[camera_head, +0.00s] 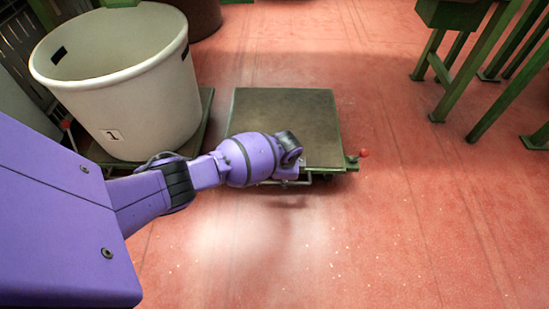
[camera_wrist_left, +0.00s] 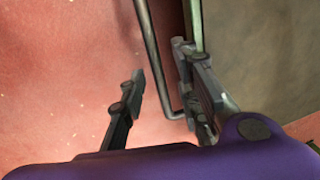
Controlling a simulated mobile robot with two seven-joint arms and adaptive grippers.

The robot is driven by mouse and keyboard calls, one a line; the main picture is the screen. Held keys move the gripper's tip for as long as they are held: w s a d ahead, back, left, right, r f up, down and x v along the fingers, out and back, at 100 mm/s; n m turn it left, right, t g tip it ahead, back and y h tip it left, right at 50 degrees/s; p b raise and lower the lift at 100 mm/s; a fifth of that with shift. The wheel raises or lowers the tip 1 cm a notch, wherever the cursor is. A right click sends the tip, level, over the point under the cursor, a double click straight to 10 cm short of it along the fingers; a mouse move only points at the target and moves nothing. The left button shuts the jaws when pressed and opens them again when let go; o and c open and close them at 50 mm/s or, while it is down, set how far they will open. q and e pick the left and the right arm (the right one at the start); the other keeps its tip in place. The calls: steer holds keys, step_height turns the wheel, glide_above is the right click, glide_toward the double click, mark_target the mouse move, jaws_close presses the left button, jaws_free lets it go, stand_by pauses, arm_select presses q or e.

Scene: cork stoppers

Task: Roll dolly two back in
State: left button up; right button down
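An empty flat dolly (camera_head: 290,105) with a dark top and green edges stands in the middle of the head view; no number shows on it. A thin metal bar handle (camera_wrist_left: 153,55) runs along its near side. My left gripper (camera_head: 287,173) is at the dolly's near edge, partly hidden by my wrist. In the left wrist view its fingers (camera_wrist_left: 160,62) are apart, and the handle bar lies between them in the picture, nearer the right finger. I cannot tell whether they touch. The dolly top (camera_wrist_left: 270,55) fills the right side there. My right gripper is out of view.
A white tub (camera_head: 130,95) marked 1 stands on another dolly at left, close beside the empty one. A red knob (camera_head: 364,153) sticks out at the dolly's right corner. Green legs (camera_head: 480,70) stand at upper right. The red floor (camera_head: 400,230) in front is clear.

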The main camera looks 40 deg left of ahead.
arm_select(q)
step_height(320, 180, up, 10)
steer(key=s+d, duration=0.1)
steer(key=shift+s+f, duration=0.2)
steer(key=shift+s, duration=0.05)
stand_by(0.4)
